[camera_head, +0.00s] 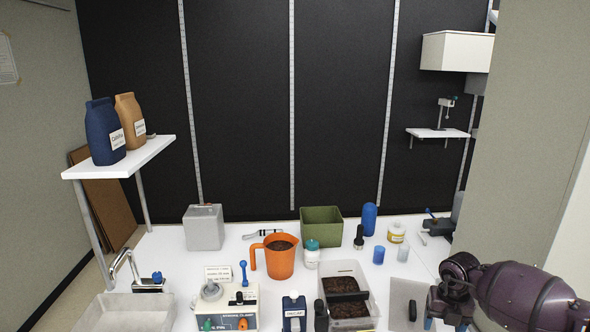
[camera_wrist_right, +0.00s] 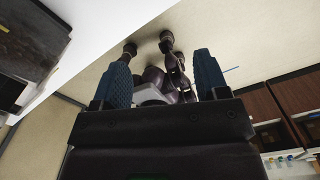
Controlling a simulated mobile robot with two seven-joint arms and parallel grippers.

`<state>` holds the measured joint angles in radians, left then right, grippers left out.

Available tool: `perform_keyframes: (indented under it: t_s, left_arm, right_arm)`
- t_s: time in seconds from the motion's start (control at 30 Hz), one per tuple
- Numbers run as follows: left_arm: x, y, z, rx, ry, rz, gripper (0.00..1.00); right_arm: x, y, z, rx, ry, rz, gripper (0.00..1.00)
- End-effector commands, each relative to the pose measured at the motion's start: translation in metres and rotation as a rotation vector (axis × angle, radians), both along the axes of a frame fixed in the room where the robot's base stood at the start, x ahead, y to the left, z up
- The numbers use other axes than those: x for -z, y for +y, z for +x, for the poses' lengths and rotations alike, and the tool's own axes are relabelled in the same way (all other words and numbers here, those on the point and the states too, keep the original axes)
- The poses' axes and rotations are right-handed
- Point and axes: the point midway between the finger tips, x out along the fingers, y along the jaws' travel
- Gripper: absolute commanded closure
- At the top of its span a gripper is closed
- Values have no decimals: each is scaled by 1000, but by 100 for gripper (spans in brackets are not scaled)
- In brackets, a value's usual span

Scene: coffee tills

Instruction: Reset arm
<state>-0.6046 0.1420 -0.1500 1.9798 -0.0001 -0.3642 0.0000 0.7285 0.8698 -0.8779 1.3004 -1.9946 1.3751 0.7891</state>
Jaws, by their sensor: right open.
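My right arm (camera_head: 525,298) is dark purple and comes in from the right edge of the head view, over the right front of the counter. My right gripper (camera_wrist_right: 162,78) is open in the right wrist view. Its two blue ridged fingers stand wide apart with nothing held between them. Beyond the fingers, that view shows dark purple links and a pale wall. In the head view, the end of the right arm hangs at the lower right, partly cut off by the bottom edge. My left arm and gripper do not show.
The white counter (camera_head: 330,240) holds an orange jug (camera_head: 280,262), a green bin (camera_head: 321,226), a tray (camera_head: 357,275) of dark coffee and a grey board (camera_head: 405,300) close to my right arm. A wall panel (camera_head: 530,130) rises at right. A shelf (camera_head: 130,158) holds two bags.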

Motion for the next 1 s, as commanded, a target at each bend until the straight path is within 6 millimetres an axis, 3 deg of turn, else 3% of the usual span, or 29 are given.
perform_keyframes:
  t_s: [0.13, 0.27, 0.47, 0.6, 0.7, 0.87, 1.0]
  left_arm:
    - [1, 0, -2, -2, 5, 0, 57]
    - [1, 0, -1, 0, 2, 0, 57]
    - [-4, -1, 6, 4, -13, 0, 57]
    - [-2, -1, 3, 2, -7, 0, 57]
    - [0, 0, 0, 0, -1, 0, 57]
    - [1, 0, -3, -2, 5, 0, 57]
    - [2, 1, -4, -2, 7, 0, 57]
  right_arm:
    - [-2, 17, 14, -95, -94, 96, 32]
    - [-13, 51, 26, -149, -196, 259, 32]
    - [-69, 131, 49, -186, -423, 622, 32]
    - [-109, 186, 49, -116, -572, 927, 32]
    - [-132, 212, 44, -3, -655, 1127, 32]
    - [-152, 224, 33, 285, -737, 1392, 32]
    - [-146, 213, 19, 629, -748, 1548, 32]
